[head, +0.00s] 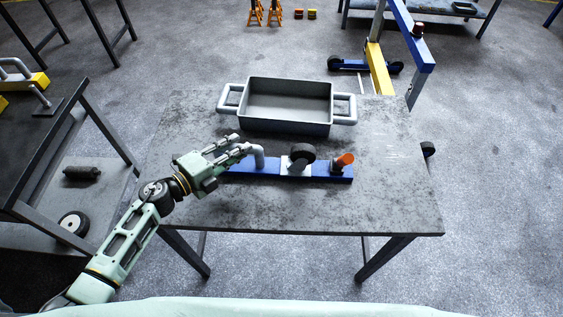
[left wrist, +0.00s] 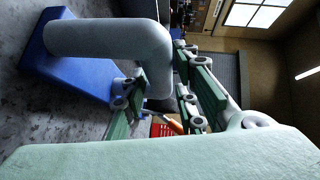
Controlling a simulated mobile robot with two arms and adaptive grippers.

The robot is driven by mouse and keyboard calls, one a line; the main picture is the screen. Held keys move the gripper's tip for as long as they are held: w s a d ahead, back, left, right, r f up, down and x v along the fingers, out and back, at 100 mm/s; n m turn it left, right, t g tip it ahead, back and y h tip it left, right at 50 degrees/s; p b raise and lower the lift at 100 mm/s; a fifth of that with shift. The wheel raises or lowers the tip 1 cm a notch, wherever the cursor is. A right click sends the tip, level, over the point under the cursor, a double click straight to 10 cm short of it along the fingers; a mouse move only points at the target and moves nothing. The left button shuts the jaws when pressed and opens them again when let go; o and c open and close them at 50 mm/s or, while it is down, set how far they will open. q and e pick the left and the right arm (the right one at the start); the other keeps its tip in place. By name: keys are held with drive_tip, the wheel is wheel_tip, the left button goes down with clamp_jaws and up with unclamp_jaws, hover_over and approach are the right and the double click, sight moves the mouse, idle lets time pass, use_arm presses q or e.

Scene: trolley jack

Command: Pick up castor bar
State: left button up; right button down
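The castor bar is a blue bar (head: 270,168) lying across the table, with a bent grey handle (head: 259,155) near its left end, a black castor wheel (head: 302,152) on a white mount and an orange-topped part (head: 344,160) at its right end. My left gripper (head: 242,148) is at the handle. In the left wrist view the grey handle (left wrist: 105,40) rises from the blue base and bends between the green fingers (left wrist: 160,105). The fingers stand apart on either side of it; firm contact is not clear. My right gripper is not in view.
The bar lies on a worn grey table (head: 390,190). A grey tray (head: 285,122) with side handles stands behind it. A dark bench (head: 50,140) is at the left. A blue and yellow hoist (head: 380,70) stands behind the table. The table's front right is clear.

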use_arm(q)
clamp_jaws()
drive_tip(key=shift+w+r, duration=0.1)
drive_tip(key=shift+r, duration=0.1)
idle(0.3)
drive_tip(key=shift+r, duration=0.1)
